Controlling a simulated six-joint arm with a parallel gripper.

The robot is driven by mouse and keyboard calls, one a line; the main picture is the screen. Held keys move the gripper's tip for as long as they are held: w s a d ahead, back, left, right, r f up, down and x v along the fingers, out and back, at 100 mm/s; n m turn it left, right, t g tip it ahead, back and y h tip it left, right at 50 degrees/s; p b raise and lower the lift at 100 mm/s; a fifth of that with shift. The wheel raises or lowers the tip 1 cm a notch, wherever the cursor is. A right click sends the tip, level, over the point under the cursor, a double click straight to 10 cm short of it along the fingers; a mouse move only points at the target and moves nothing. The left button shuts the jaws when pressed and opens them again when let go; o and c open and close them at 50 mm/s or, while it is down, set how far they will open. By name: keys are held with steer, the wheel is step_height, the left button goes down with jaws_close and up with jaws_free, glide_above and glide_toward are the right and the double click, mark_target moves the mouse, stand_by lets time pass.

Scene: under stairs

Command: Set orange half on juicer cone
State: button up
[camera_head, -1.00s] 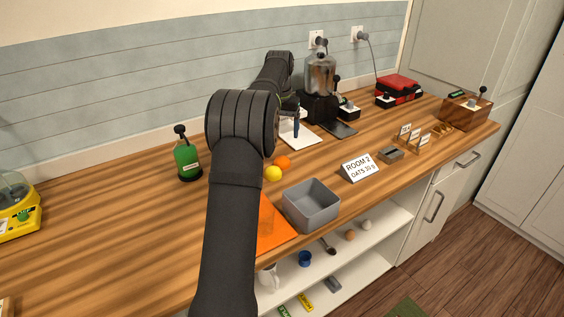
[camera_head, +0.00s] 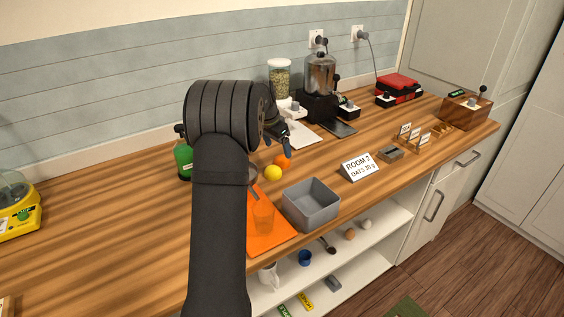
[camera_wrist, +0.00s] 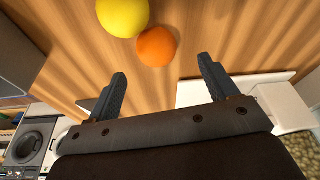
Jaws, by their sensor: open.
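An orange (camera_head: 284,163) sits on the wooden counter touching or close to a yellow fruit (camera_head: 273,173). From these views I cannot tell whether the orange is whole or a half. My gripper (camera_head: 284,145) is open and empty, just behind the orange in the head view. In the wrist view, the orange (camera_wrist: 156,47) lies ahead of the gap between my fingertips (camera_wrist: 162,74), with the yellow fruit (camera_wrist: 122,14) to its upper left. I cannot make out a juicer cone in either view; my arm hides part of the counter.
A sign (camera_head: 360,167) stands to the right. A jar (camera_head: 279,75), a white board (camera_head: 303,137) and a dark-based appliance (camera_head: 320,76) are behind.

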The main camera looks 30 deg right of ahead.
mark_target(281, 157)
steer(key=shift+s+x, duration=0.1)
steer(key=shift+x, duration=1.25)
steer(key=shift+s+x, duration=0.15)
steer(key=shift+x, duration=1.25)
steer(key=c, duration=1.2)
steer(key=shift+o, duration=0.2)
steer(key=shift+r, duration=0.1)
